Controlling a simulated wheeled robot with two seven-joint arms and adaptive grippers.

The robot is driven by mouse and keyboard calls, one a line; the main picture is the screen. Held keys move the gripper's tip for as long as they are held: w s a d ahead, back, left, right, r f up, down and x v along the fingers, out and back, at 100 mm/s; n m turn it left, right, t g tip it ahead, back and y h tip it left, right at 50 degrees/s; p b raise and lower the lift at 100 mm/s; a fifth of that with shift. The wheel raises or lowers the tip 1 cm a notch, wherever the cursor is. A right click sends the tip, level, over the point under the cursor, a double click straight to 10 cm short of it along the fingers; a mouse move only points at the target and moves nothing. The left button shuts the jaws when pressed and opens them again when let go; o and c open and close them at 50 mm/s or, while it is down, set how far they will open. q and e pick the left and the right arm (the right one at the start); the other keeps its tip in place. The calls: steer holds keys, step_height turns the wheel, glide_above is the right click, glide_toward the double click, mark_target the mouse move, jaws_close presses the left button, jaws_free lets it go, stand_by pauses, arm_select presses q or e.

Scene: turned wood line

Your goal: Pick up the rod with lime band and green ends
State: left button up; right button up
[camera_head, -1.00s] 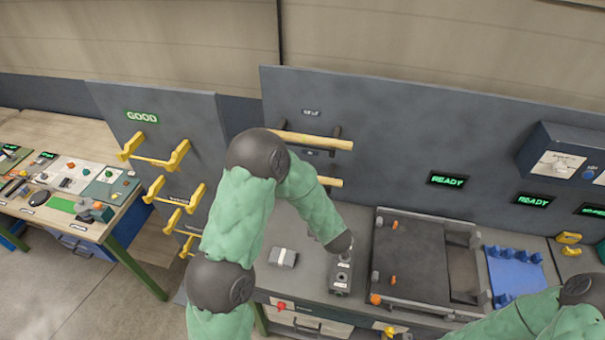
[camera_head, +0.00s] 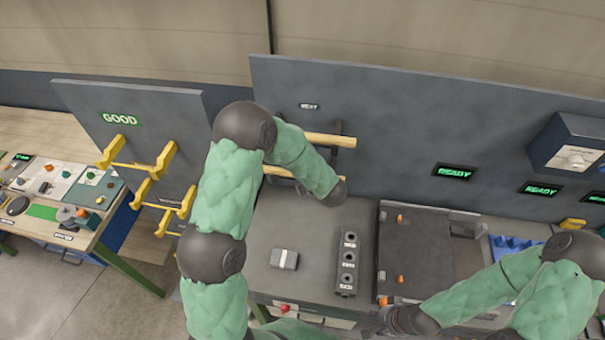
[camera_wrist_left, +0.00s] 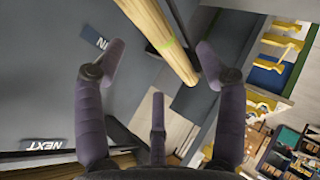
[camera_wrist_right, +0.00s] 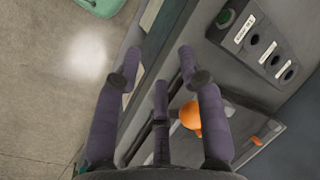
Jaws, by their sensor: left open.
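In the left wrist view a pale wooden rod (camera_wrist_left: 155,27) with a faint lime band runs between the open fingers of my left gripper (camera_wrist_left: 160,52), beyond the tips. I see no contact, and green ends cannot be made out. In the head view a rod (camera_head: 330,140) rests on the upper pegs of the rack marked NEXT; a lower rod (camera_head: 278,172) is mostly hidden by my left arm. I cannot tell which one bears the band. My right gripper (camera_wrist_right: 158,58) is open and empty, low by the bench front.
A grey panel (camera_head: 400,120) stands behind the bench. A block with several holes (camera_head: 347,262), a small grey box (camera_head: 284,259) and a dark fixture (camera_head: 425,250) with orange knobs are on the bench. Yellow hooks (camera_head: 140,165) stick out of the GOOD panel at left.

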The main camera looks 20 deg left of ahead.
arm_select(q)
steer(key=shift+a+p+x, duration=0.15)
steer(key=shift+p+x, duration=0.2)
steer(key=shift+x, duration=1.1)
steer(key=shift+a+p+x, duration=0.15)
steer(key=shift+p+x, duration=0.2)
steer(key=shift+x, duration=1.1)
steer(key=shift+s+r, duration=0.15)
steer(key=shift+s, duration=0.05)
steer(key=c, duration=1.3)
